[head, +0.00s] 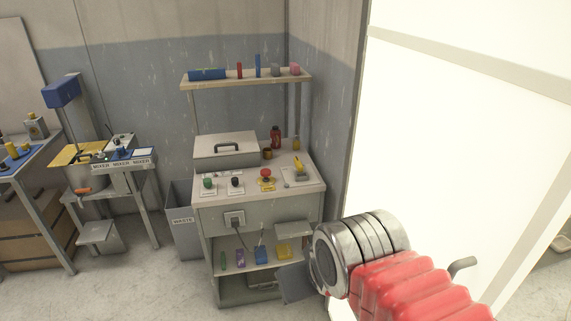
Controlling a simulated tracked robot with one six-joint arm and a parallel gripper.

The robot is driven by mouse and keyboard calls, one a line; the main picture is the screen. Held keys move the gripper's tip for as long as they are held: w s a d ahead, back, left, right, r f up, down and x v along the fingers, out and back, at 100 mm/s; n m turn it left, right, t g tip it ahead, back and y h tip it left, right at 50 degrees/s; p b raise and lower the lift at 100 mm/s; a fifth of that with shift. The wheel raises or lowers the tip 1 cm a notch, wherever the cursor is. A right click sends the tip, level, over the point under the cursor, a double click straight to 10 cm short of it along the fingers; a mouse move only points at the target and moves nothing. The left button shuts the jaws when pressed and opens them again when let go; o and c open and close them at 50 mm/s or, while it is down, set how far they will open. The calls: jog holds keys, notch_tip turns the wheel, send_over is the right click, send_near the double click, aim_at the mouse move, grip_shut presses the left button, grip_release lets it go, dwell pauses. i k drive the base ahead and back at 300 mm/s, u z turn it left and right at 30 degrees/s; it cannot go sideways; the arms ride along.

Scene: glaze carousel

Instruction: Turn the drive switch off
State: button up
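The drive switch is on the control bench (258,204), but its label is too small to read. From left to right, the sloped top carries a green button (208,183), a black knob (236,182), a red mushroom button (266,174) on a yellow plate and a yellow lever (299,163) on a grey plate. I cannot tell which of these is the drive switch. My arm, with red bellows and a metal ring, reaches in from the lower right, right of the bench. My gripper's fingers are not clearly distinguishable, and nothing of mine touches the controls.
A lidded grey box (226,151) and small bottles stand behind the controls, under a shelf (246,80). A waste bin (182,221) and a mixer stand (122,162) are to the left. A bright white panel (450,130) fills the right. Floor is clear at front left.

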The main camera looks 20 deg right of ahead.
aim_at(299, 168)
jog(key=u, duration=0.15)
jog(key=i, duration=0.95)
jog(key=z, duration=0.85)
jog(key=k, duration=0.65)
jog(key=u, duration=0.05)
jog(key=i, duration=0.15)
